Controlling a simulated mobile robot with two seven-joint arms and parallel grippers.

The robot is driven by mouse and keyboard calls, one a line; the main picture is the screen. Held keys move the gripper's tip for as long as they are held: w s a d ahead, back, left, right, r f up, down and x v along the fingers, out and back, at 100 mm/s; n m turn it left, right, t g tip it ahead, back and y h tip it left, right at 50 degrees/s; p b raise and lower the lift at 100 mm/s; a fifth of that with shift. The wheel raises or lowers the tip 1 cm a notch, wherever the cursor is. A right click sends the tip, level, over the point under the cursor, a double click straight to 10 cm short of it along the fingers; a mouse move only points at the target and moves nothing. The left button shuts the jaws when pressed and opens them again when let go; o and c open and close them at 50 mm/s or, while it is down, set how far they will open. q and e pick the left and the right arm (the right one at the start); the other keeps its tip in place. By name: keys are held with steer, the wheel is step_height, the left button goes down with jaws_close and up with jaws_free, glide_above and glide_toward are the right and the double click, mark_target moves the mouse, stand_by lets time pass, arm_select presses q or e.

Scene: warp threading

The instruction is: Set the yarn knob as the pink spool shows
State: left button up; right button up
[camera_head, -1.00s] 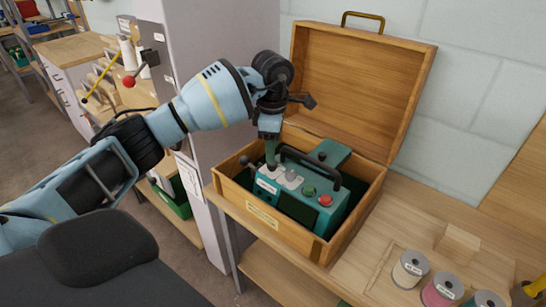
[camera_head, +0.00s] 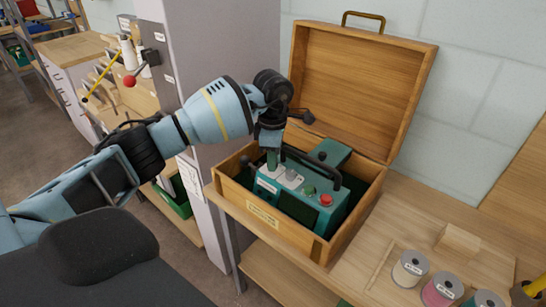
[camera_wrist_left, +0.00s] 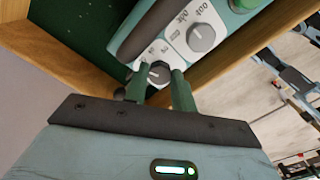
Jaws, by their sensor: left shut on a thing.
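A teal control box (camera_head: 300,208) with a black handle sits in an open wooden case. Its panel carries two grey knobs on white plates, a green button and a red button. My left gripper (camera_head: 272,164) points down at the leftmost knob, which it hides in the head view. In the left wrist view the gripper (camera_wrist_left: 158,80) is shut on this knob (camera_wrist_left: 158,73), with one finger on each side. The neighbouring knob (camera_wrist_left: 201,38) has number marks. The pink spool (camera_head: 440,291) stands at lower right; its label is too small to read. My right gripper is out of view.
The wooden case (camera_head: 262,226) has its lid (camera_head: 360,85) standing open behind the box. A white spool (camera_head: 410,268) and a green spool (camera_head: 485,299) flank the pink one. A grey cabinet (camera_head: 225,60) stands close on the left, beside my arm.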

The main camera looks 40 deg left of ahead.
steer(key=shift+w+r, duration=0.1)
arm_select(q)
steer(key=shift+r+n+p, duration=0.2)
steer(key=shift+n+p, duration=0.3)
steer(key=shift+n, duration=0.3)
steer(key=shift+n+p, duration=0.6)
steer(key=shift+n, duration=0.6)
steer(key=n+p, duration=0.1)
steer(key=n, duration=0.2)
steer(key=shift+f+n+p, duration=0.15)
steer(key=shift+n+p, duration=0.15)
steer(key=shift+n, duration=0.2)
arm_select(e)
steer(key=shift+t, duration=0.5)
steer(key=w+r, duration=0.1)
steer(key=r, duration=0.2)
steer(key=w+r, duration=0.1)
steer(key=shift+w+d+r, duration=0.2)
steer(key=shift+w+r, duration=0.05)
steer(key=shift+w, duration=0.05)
arm_select(q)
steer(key=o, duration=1)
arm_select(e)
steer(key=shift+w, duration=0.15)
arm_select(q)
steer(key=shift+r, duration=3.85)
